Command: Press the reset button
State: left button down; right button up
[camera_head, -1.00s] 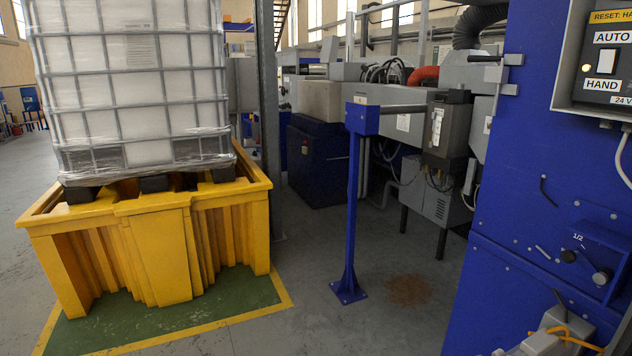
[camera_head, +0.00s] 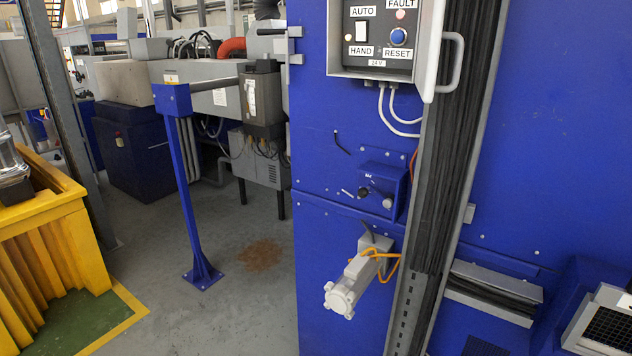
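The reset button (camera_head: 398,37) is a round blue button on a dark control panel (camera_head: 376,60) at the top of the head view. A label reading RESET (camera_head: 397,54) sits just below it. A fault lamp (camera_head: 400,14) glows reddish above it, under the FAULT label. A white AUTO/HAND rocker switch (camera_head: 361,32) is to its left. The panel's cover with a grey handle (camera_head: 452,62) stands open on the right side. Neither of my grippers shows in the view.
The blue machine wall (camera_head: 330,200) carries a grey motor (camera_head: 350,280), a small valve box (camera_head: 382,188) and a vertical cable channel (camera_head: 440,180). A blue post (camera_head: 185,190) stands to the left. A yellow bin (camera_head: 50,240) is at far left. The grey floor between is open.

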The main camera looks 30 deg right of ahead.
aim_at(398, 37)
jog(key=z, duration=1.25)
